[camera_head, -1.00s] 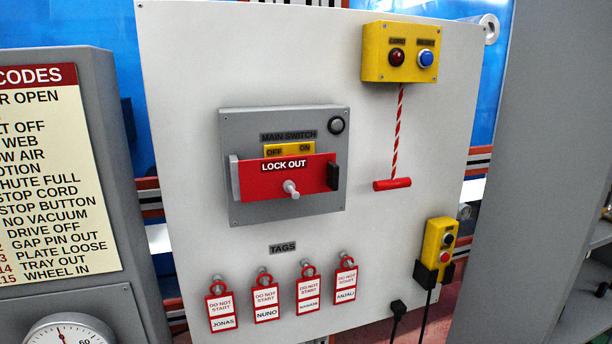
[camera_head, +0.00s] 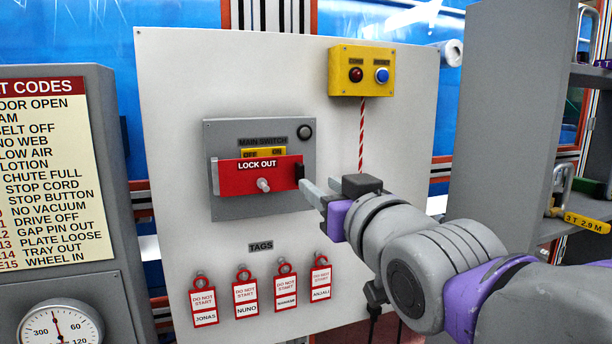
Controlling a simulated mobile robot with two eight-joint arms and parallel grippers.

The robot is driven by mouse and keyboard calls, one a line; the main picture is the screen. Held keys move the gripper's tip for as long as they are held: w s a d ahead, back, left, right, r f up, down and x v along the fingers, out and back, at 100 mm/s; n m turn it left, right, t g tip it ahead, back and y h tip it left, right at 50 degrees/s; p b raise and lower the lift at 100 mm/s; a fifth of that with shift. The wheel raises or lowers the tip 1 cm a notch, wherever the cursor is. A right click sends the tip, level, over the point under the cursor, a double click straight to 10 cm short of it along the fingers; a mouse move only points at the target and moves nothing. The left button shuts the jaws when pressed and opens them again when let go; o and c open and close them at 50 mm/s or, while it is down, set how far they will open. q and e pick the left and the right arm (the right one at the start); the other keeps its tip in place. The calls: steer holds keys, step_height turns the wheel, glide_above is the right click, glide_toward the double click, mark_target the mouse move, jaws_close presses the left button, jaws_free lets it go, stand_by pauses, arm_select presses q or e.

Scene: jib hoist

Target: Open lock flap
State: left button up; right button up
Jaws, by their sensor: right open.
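The red lock flap (camera_head: 240,178), marked LOCK OUT, lies across the grey main switch box (camera_head: 225,136) on the white panel. A pale knob (camera_head: 263,184) sticks out of its lower middle, and a dark block stands at its right end. The yellow OFF/ON strip (camera_head: 264,152) shows just above the flap. My right gripper (camera_head: 311,190) is open, with its fingers pointing left close to the right end of the flap. I cannot tell whether a finger touches the dark block. My left gripper is not in view.
Several red-and-white tags (camera_head: 245,293) hang below the switch. A yellow button box (camera_head: 344,70) with a striped pull cord (camera_head: 362,135) is above my right arm. A grey cabinet with a code list (camera_head: 50,180) and a gauge stands at left, shelves at right.

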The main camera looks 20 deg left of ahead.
mark_target(302, 172)
steer(key=p+x, duration=0.1)
steer(key=x, duration=0.8)
steer(key=shift+w+a, duration=0.1)
steer(key=shift+w, duration=0.1)
jaws_close()
stand_by(1.1)
